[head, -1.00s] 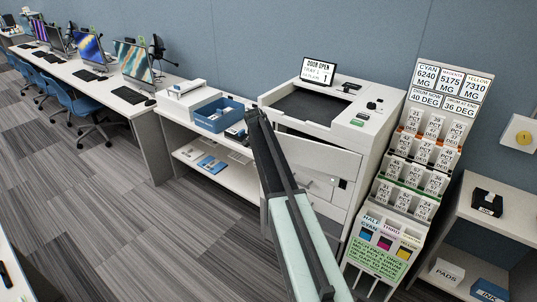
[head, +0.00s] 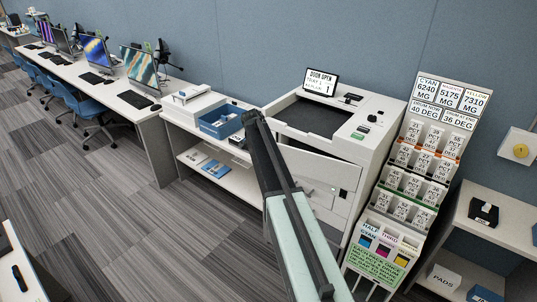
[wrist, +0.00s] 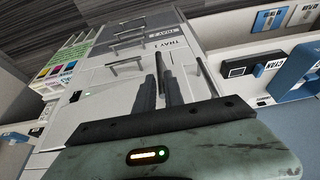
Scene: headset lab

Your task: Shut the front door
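The white printer (head: 372,142) stands against the blue wall, and its small screen (head: 321,82) reads "DOOR OPEN". Its front door (head: 322,168) is a white panel on the printer's front, below the top deck, and looks ajar. My arm crosses in front and hides the door's left part. My gripper (head: 253,117) is at the printer's left front corner in the head view. In the wrist view my gripper (wrist: 160,85) points over the pale printer front, with tray drawers (wrist: 143,38) beyond. I see no object held. Contact with the door and finger spacing are unclear.
A low white table with a blue bin (head: 222,122) stands left of the printer. A label rack (head: 405,190) stands close on its right, and a shelf unit (head: 495,205) is further right. The carpet (head: 150,225) at left front is clear.

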